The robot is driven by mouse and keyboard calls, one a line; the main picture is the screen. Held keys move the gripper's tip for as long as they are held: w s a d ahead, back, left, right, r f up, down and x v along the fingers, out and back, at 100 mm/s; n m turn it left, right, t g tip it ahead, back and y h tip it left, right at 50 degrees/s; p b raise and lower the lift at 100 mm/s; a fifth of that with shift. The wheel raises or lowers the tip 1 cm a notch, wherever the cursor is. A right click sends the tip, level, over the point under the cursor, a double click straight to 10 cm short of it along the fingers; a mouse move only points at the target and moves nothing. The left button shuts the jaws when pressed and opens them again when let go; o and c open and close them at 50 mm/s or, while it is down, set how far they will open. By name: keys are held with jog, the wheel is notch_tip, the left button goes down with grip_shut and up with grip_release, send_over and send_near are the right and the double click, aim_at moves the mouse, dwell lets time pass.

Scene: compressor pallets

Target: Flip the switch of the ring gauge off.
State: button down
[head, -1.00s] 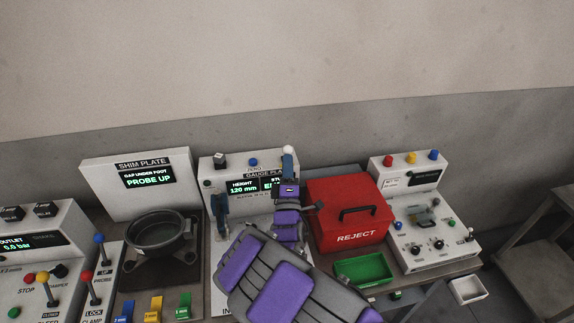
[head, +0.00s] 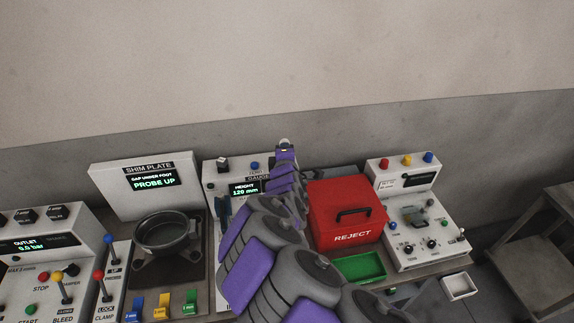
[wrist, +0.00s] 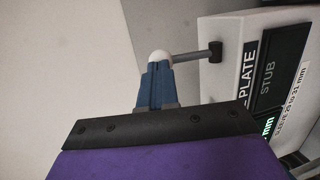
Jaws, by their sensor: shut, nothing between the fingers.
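A white gauge panel (head: 237,170) stands behind my arm, with "GAUGE PLATE" lettering and a lit height display (head: 244,188). In the wrist view, a switch lever with a white ball end (wrist: 160,57) and grey stem (wrist: 190,57) sticks out from this panel (wrist: 228,35). My gripper's blue fingers (wrist: 155,85) are shut and empty, with their tips at the ball; contact cannot be told. In the head view the ball (head: 284,142) shows just above my gripper (head: 285,149). My arm hides the panel's right part. No "ring gauge" label is legible.
A red REJECT box (head: 345,215) and a green tray (head: 358,268) stand right of my arm. A white console (head: 425,225) with coloured buttons is further right. The shim plate station (head: 145,173) with a dark ring-shaped part (head: 167,231) is left.

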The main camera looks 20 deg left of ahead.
aim_at(283, 140)
jog(key=shift+w+a+r+g+h+p, duration=0.2)
jog(key=shift+w+a+g+h+p, duration=0.15)
jog(key=shift+g+p, duration=0.3)
jog(key=shift+w+a+r+g+h+p, duration=0.25)
jog(key=shift+w+g+p, duration=0.15)
jog(key=shift+g+p, duration=0.2)
jog(key=shift+w+a+f+n+g+h+p, duration=0.15)
jog(key=shift+w+n+g+h+p, duration=0.2)
jog(key=shift+g+h+p, duration=0.35)
jog(key=shift+w, duration=0.1)
jog(key=shift+w+a, duration=0.1)
jog(key=shift+w, duration=0.05)
jog(key=shift+w+p, duration=0.15)
jog(key=shift+p, duration=0.25)
jog(key=shift+a+r, duration=0.15)
jog(key=shift+r, duration=0.05)
